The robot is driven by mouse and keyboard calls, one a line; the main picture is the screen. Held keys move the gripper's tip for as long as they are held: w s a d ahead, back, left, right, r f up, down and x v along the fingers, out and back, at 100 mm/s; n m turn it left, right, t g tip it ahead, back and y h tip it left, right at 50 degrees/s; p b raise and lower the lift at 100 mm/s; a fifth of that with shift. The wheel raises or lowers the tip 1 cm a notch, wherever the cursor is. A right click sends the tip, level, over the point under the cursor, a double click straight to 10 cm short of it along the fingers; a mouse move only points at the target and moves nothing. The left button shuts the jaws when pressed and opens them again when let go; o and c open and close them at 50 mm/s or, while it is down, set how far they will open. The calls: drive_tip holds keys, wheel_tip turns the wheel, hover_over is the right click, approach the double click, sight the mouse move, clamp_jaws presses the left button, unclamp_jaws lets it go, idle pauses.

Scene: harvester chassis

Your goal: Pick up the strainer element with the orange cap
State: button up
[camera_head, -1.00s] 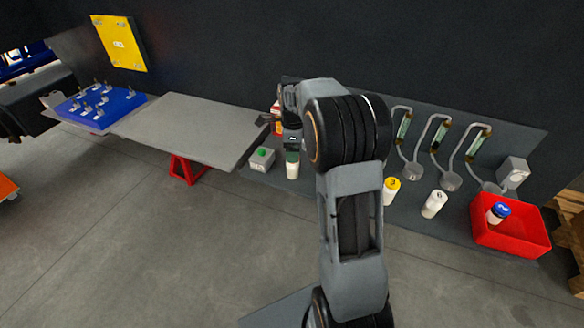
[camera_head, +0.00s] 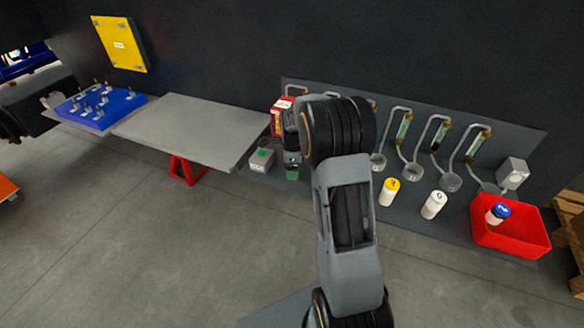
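No cap reads as clearly orange; the closest is a white strainer element with a yellow cap (camera_head: 389,191), marked 3, standing on the dark floor strip right of my arm. My gripper (camera_head: 292,173) points down left of my forearm, near the grey box with the green button, well left of the yellow-capped element. Its fingers are small and partly hidden, so I cannot tell whether they are open, shut or holding something. A white-capped element (camera_head: 434,205) stands farther right. A blue-capped element (camera_head: 498,213) is in the red bin (camera_head: 512,240).
A grey box with a green button (camera_head: 262,159) and a red-and-white carton (camera_head: 282,117) stand near my gripper. Several sight tubes with cups (camera_head: 412,172) line the wall panel. A grey table (camera_head: 195,130) is at left. The front floor is clear.

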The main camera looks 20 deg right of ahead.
drive_tip(key=c, duration=1)
drive_tip(key=shift+c, duration=0.2)
